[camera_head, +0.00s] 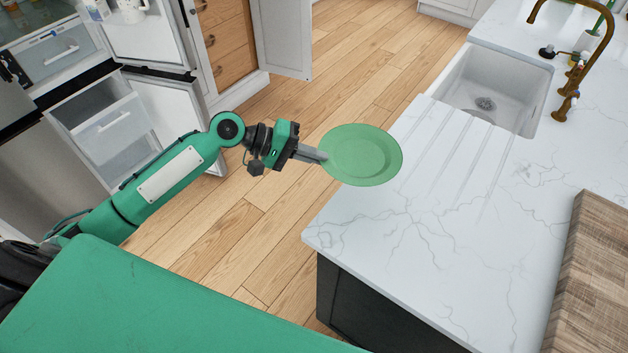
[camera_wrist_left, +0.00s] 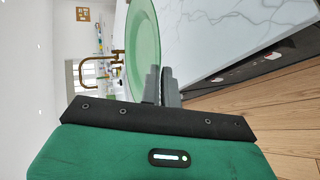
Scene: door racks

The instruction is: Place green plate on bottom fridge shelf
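The green plate (camera_head: 362,155) is round and shallow, and shows at the middle of the head view. My left gripper (camera_head: 322,157) is shut on its left rim and holds it up beside the counter's corner. In the left wrist view the plate (camera_wrist_left: 143,45) stands at the fingertips (camera_wrist_left: 161,85). The fridge (camera_head: 100,95) is at the upper left of the head view with its doors open. Its lower compartment shows a clear drawer (camera_head: 105,125); a bottom shelf cannot be made out clearly. My right gripper is not in view.
The white marble counter (camera_head: 400,235) with a sink (camera_head: 490,90) and brass tap (camera_head: 565,85) fills the right side. A wooden board (camera_head: 595,270) lies on it. An open white cabinet door (camera_head: 285,35) stands at the back. The wooden floor (camera_head: 260,215) between is clear.

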